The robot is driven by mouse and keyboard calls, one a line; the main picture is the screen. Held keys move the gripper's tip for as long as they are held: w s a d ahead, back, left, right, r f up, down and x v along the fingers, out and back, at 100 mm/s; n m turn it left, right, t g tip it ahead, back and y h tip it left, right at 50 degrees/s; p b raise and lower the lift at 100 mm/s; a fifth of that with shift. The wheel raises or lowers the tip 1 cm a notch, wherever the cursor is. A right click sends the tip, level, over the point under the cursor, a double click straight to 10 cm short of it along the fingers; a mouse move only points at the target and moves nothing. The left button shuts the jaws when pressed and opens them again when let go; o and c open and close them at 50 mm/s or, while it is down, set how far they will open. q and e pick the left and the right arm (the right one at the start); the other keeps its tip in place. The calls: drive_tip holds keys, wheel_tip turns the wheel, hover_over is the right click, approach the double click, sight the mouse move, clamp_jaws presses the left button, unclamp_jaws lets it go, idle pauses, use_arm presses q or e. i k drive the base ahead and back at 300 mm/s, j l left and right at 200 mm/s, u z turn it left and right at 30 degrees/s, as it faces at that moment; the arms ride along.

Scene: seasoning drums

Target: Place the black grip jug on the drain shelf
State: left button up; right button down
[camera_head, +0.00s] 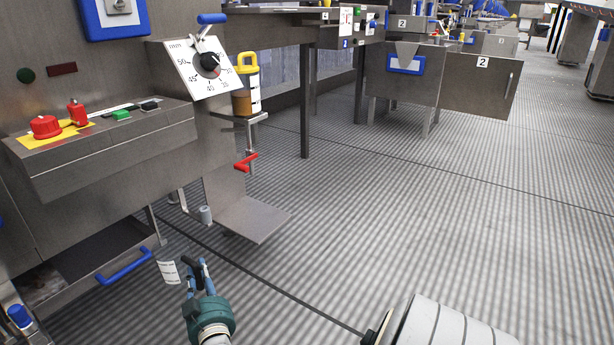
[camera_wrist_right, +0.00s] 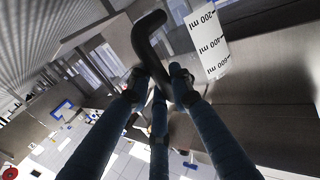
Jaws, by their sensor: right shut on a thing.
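My right gripper (camera_head: 199,270) is low in the head view, left of centre, shut on the black grip (camera_wrist_right: 148,38) of the jug. The jug's white label (camera_head: 168,272) shows just left of the fingers, and its ml marks (camera_wrist_right: 208,40) are readable in the wrist view. The jug's body is clear or hard to make out against the floor. In the wrist view the blue fingers (camera_wrist_right: 160,100) close around the lower part of the hooked grip. A bare flat metal shelf (camera_head: 245,217), possibly the drain shelf, juts out low from the machine, beyond and right of the gripper.
A jug with a yellow grip (camera_head: 247,82) stands on a small bracket beside the dial (camera_head: 205,67). A red-handled valve (camera_head: 246,162) sits above the low shelf. A drawer with a blue handle (camera_head: 125,266) is at left. The ribbed floor at right is open.

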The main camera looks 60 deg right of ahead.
sight(260, 223)
drive_tip(key=i+l+z, duration=0.45)
drive_tip(key=i+z, duration=0.25)
drive_tip(key=i+j+z, duration=0.1)
drive_tip(key=i+j, duration=0.05)
